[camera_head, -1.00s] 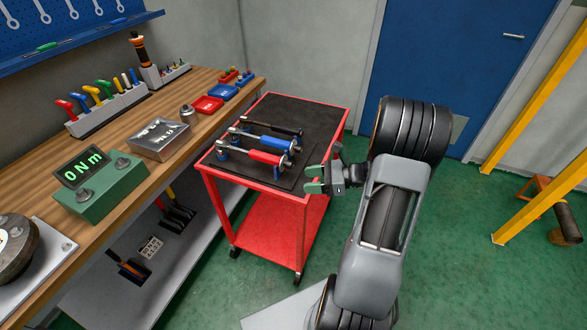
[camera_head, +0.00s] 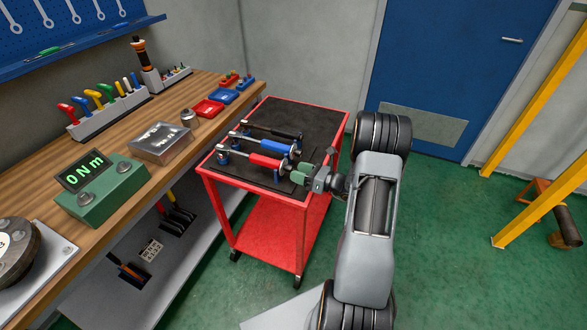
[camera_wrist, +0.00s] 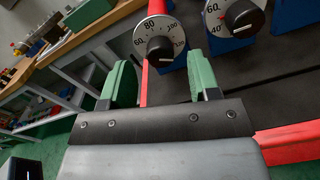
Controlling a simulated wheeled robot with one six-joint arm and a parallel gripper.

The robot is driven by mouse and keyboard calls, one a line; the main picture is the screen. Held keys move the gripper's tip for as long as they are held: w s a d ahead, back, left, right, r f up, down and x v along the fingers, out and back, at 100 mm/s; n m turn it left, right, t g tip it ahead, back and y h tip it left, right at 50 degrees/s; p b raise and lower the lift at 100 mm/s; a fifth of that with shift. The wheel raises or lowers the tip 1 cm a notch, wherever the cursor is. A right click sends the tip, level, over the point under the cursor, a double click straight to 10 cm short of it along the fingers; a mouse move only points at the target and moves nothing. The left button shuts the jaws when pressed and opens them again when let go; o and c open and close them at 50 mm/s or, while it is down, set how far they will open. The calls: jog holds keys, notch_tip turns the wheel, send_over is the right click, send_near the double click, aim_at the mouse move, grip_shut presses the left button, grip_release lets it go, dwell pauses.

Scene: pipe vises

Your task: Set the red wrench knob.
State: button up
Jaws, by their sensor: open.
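The red wrench (camera_head: 266,159) lies nearest me on the cart, level in its stand, with its knob end towards my gripper. In the wrist view its black knob (camera_wrist: 160,49) has a pale pointer line and a white numbered dial (camera_wrist: 157,28) behind it, showing 60, 80 and 100. My gripper (camera_wrist: 161,72) is open, its green fingers to either side of the knob's line. The knob appears ahead of the fingertips; contact cannot be told. In the head view my gripper (camera_head: 304,174) is at the cart's right edge, just beside the red wrench's knob end.
The blue wrench (camera_head: 273,146) and black wrench (camera_head: 275,131) lie parallel behind. Another knob (camera_wrist: 243,17) stands close to the right finger. The red cart (camera_head: 272,197) has a raised rim. A green display box (camera_head: 100,187) on the bench reads 0 Nm.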

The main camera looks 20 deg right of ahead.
aim_at(288, 169)
jog(key=shift+x, duration=1.4)
jog(key=shift+c, duration=0.2)
jog(key=c, duration=0.9)
